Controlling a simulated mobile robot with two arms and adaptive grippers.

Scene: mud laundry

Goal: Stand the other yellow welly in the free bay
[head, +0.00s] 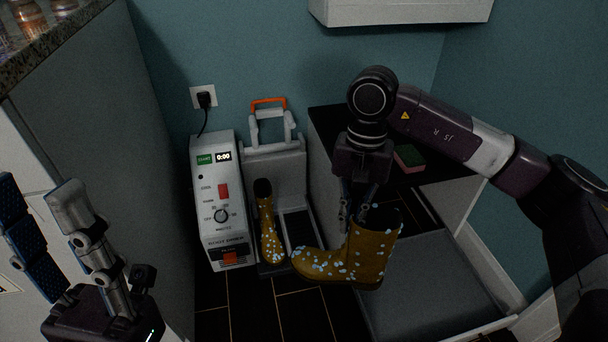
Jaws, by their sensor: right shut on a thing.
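One yellow welly with pale blue spots (268,228) stands in the left bay of the grey boot rack (276,165). The bay to its right (299,229) is empty. My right gripper (352,215) is shut on the other yellow welly (372,252), at its shaft. This welly is upright with its toe to the left, in front and to the right of the free bay. The fingertips are partly hidden by the welly. My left gripper (60,245) is at the lower left, empty, with its fingers apart.
A white machine (222,240) with a dial and a 0:00 display stands left of the rack, plugged into a wall socket (204,97). A dark shelf with a green and red sponge (409,158) is at the right. A grey mat or tray (440,290) lies below it.

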